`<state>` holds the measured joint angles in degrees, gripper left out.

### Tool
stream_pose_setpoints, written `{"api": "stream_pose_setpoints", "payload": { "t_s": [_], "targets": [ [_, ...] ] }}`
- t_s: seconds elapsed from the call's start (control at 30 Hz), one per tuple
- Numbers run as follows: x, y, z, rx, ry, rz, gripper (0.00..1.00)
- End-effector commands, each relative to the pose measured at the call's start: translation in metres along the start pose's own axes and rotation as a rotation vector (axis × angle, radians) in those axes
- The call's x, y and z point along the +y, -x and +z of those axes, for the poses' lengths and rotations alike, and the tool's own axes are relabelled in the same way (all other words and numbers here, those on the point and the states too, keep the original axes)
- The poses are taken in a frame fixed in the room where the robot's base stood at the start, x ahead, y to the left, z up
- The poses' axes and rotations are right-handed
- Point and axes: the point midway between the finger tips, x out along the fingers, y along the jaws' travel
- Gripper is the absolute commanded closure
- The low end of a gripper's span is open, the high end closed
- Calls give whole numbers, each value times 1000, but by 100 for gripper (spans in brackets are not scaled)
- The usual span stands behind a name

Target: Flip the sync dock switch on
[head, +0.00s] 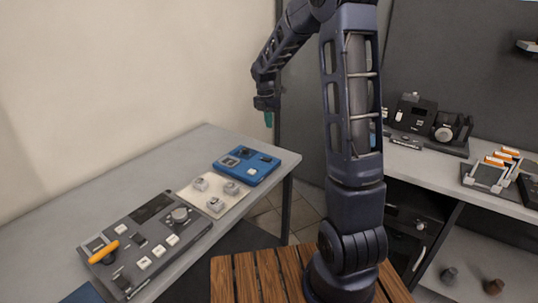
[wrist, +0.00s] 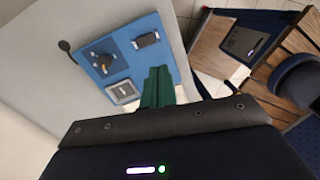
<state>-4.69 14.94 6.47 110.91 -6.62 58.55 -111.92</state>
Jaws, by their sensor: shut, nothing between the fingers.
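A blue box (head: 264,172) with a few controls sits at the right end of the grey table; I cannot read any label on it, so I cannot confirm that it is the sync dock. In the wrist view the same kind of blue panel (wrist: 137,74) carries a dark round-based control (wrist: 104,62), a black block (wrist: 146,40) and a pale square switch (wrist: 122,91). My gripper (head: 268,119) is above and slightly right of the blue box in the head view, apart from it. Its green fingers (wrist: 157,88) are shut and empty.
A dark grey control panel (head: 190,236) with an orange lever (head: 103,252) lies on the table (head: 160,165). A pale board (head: 232,200) with several knobs sits between it and the blue box. A slatted wooden top (head: 245,280) is in front; black devices (head: 414,118) stand on the right counter.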

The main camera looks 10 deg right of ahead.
Motion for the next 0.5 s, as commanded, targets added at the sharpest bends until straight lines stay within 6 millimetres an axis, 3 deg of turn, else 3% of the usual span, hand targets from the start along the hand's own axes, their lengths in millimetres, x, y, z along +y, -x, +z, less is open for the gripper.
{"api": "stream_pose_setpoints", "payload": {
  "t_s": [0.2, 0.5],
  "targets": [
    [20, -19, 3, 13, 123, -22, 100],
    [23, -22, 3, 15, 150, -25, 100]
  ]
}}
